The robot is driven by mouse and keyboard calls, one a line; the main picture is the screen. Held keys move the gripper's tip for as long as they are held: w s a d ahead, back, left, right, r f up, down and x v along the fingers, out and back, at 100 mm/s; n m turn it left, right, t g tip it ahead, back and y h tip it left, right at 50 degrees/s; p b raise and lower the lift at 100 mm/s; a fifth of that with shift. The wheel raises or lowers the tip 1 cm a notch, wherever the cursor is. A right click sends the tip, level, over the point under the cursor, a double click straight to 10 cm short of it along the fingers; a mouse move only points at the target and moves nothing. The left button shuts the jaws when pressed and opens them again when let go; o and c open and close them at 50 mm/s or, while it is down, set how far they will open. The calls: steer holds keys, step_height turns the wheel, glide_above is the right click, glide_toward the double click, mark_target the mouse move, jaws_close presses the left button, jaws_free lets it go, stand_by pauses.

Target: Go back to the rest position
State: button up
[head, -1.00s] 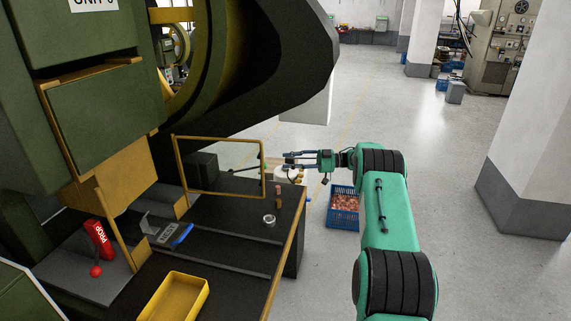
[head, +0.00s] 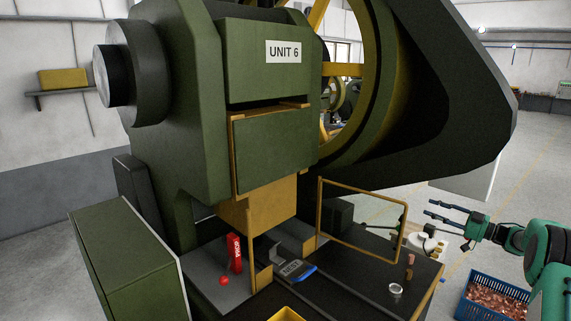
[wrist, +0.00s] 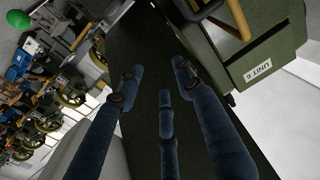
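My gripper (head: 430,207) is at the right of the head view, held out in the air beside the press's dark bed, with its fingers pointing left. In the wrist view my gripper (wrist: 157,80) shows dark blue fingers spread apart with nothing between them. My green arm runs out of the head view at the right edge.
The green press marked UNIT 6 (head: 270,150) fills the middle, with a yellow guard frame (head: 319,222) near my gripper. A blue crate of copper pieces (head: 487,311) stands on the floor below my arm. A metal ring (head: 395,290) and a red PROP block (head: 235,254) are on the press bed. Open floor (head: 545,165) lies right.

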steer(key=d+r+m+t+h, duration=0.6)
steer(key=d+r+m+h, duration=0.2)
steer(key=r+m+h, duration=0.4)
steer(key=s+a+r+m+g+h+b, duration=0.2)
steer(key=s+a+r+m+g+h, duration=0.15)
steer(key=s+h, duration=0.45)
steer(key=s+a+f+g+y+b, duration=0.1)
steer(key=s+a+f+g+y, duration=0.15)
steer(key=s+a, duration=1)
steer(key=s+a+f+g+y+b, duration=0.1)
steer(key=s+a+f+g, duration=0.15)
steer(key=s+a, duration=1)
steer(key=s+a+f+n+g+y+b, duration=0.1)
steer(key=s+a+f+n, duration=0.1)
steer(key=s+a, duration=0.3)
steer(key=s+a+f+n+g+y, duration=0.1)
steer(key=s+a+f, duration=0.4)
steer(key=s, duration=0.8)
steer(key=s+a+f+n+g+y+b, duration=0.1)
steer(key=s+a+f+n+g, duration=0.1)
steer(key=s+a, duration=0.4)
steer(key=s+f, duration=0.1)
steer(key=s, duration=0.2)
steer(key=shift+f+n+b, duration=0.3)
steer(key=shift+f+n, duration=0.05)
steer(key=shift+f, duration=0.05)
